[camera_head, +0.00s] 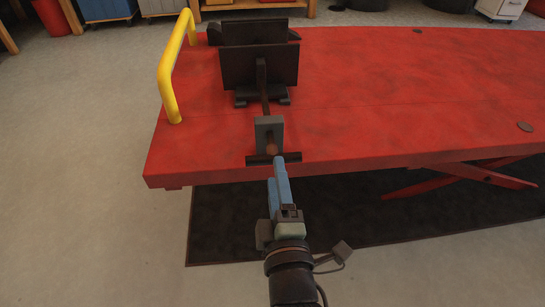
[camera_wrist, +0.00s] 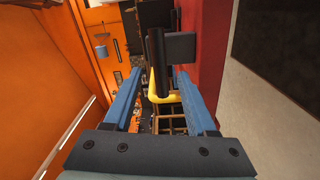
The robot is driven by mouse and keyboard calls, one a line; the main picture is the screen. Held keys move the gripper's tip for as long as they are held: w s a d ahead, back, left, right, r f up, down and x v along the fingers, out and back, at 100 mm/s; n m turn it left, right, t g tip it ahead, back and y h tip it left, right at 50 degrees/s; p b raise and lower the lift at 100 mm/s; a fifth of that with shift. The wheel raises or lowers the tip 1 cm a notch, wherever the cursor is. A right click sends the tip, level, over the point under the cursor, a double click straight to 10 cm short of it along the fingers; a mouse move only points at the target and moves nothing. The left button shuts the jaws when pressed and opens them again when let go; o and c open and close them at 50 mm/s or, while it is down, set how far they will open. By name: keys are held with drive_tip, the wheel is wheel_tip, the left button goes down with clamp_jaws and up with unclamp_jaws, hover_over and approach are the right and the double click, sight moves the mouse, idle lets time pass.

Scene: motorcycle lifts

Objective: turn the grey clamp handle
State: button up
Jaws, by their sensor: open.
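The clamp handle (camera_head: 262,159) is a dark grey crossbar at the front edge of the red lift, in front of a grey block (camera_head: 269,134) on the clamp's screw. In the wrist view the handle (camera_wrist: 155,55) stands as a dark upright bar before the grey block (camera_wrist: 182,47). My gripper (camera_head: 279,166) points at the handle from the front, its blue fingertips close to the bar's right part. In the wrist view my open gripper (camera_wrist: 159,73) has one blue finger on each side of the bar's lower end. I cannot tell whether either finger touches it.
The black wheel clamp (camera_head: 258,65) stands on the red lift platform (camera_head: 400,90). A yellow hoop rail (camera_head: 168,80) rises at the platform's left end. A dark mat (camera_head: 340,215) lies below.

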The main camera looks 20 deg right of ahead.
sight(272, 154)
drive_tip(key=shift+b+x, duration=0.9)
drive_tip(key=shift+x, duration=2.25)
